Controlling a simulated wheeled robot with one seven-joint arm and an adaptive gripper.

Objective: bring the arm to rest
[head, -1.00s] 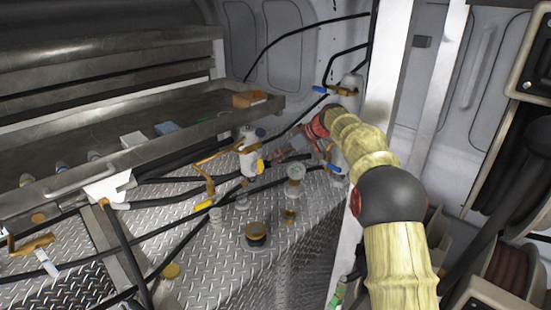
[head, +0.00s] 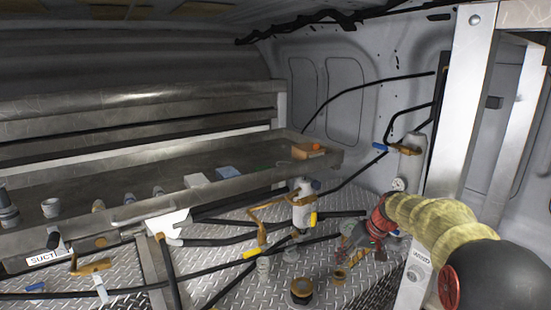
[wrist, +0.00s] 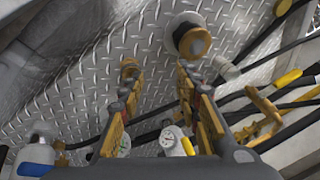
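My arm reaches in from the lower right of the head view, in a yellowish sleeve with a dark joint. My gripper (head: 352,250) hangs over the diamond-plate floor, partly blurred against it. In the wrist view, its two orange-and-dark fingers (wrist: 157,75) stand well apart with bare metal plate between their tips. Nothing shows between them, so it is open and empty. A black-and-brown round fitting (wrist: 190,38) lies beyond the right fingertip in the wrist view.
A white valve body with orange handle (head: 302,205) stands left of my gripper. A round fitting (head: 301,292) stands on the plate (head: 230,285). Black hoses cross the plate. A metal tray (head: 110,205) runs along the left. A white post (head: 462,120) rises close right of my gripper.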

